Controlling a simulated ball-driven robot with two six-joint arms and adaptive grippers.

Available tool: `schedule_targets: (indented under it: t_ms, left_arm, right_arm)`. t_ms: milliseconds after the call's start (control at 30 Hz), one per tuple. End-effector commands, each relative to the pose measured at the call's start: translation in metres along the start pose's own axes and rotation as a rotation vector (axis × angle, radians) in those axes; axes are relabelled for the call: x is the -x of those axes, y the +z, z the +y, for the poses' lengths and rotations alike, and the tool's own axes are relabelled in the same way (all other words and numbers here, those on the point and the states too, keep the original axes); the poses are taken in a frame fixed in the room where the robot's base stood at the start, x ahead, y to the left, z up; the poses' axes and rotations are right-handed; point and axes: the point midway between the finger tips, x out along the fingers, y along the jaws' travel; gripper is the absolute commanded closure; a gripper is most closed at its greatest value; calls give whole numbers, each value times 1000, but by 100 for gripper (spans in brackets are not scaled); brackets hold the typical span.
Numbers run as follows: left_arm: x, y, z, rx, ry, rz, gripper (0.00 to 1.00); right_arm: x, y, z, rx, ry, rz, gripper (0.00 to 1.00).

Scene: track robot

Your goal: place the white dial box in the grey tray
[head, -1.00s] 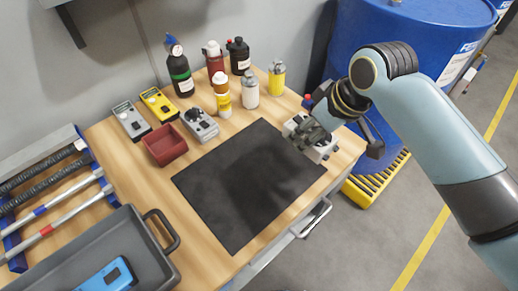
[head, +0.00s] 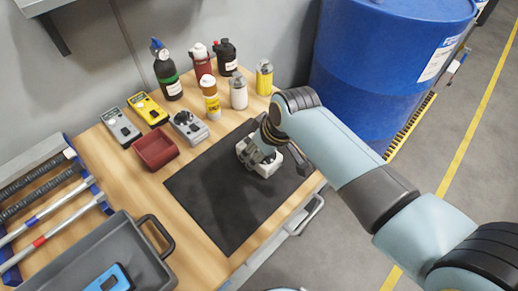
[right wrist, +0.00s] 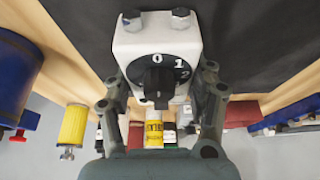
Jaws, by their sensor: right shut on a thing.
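The white dial box (head: 266,168) is over the right part of the black mat (head: 215,205) in the head view. In the right wrist view the white dial box (right wrist: 157,45) shows its black knob and the marks 0, 1 and 2. My right gripper (head: 264,155) is shut on it, with one finger on each side in the right wrist view (right wrist: 160,95). Whether the box touches the mat is hard to tell. The grey tray (head: 100,258) stands at the lower left of the bench, with a blue device (head: 110,280) in it. My left gripper is not in view.
A dark red bin (head: 156,149), a grey meter (head: 120,127), a yellow meter (head: 148,108) and a grey box with knobs (head: 188,127) lie between mat and wall. Several bottles stand behind them. A rack of rods (head: 45,205) is at left. The mat is otherwise clear.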

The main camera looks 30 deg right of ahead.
Motion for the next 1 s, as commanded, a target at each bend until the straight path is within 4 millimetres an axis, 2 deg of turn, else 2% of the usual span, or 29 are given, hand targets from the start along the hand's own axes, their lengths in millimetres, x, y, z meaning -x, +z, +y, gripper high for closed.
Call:
schedule_targets:
  t_ms: [133, 167, 333, 567, 700, 833, 1000]
  left_arm:
    - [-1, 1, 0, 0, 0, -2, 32]
    - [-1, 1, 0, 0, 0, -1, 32]
    - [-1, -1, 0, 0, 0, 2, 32]
    - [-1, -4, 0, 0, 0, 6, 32]
    - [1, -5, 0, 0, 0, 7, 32]
    - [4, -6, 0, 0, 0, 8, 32]
    - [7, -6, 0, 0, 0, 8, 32]
  right_arm:
    - [-3, 1, 0, 0, 0, 1, 91]
    - [-3, 1, 0, 0, 0, 0, 41]
    - [-2, 1, 0, 0, 0, 0, 20]
    - [-2, 1, 0, 0, 0, 0, 20]
    - [5, 0, 0, 0, 0, 0, 20]
    - [28, 0, 0, -1, 1, 2, 20]
    - [67, 0, 0, 0, 1, 2, 20]
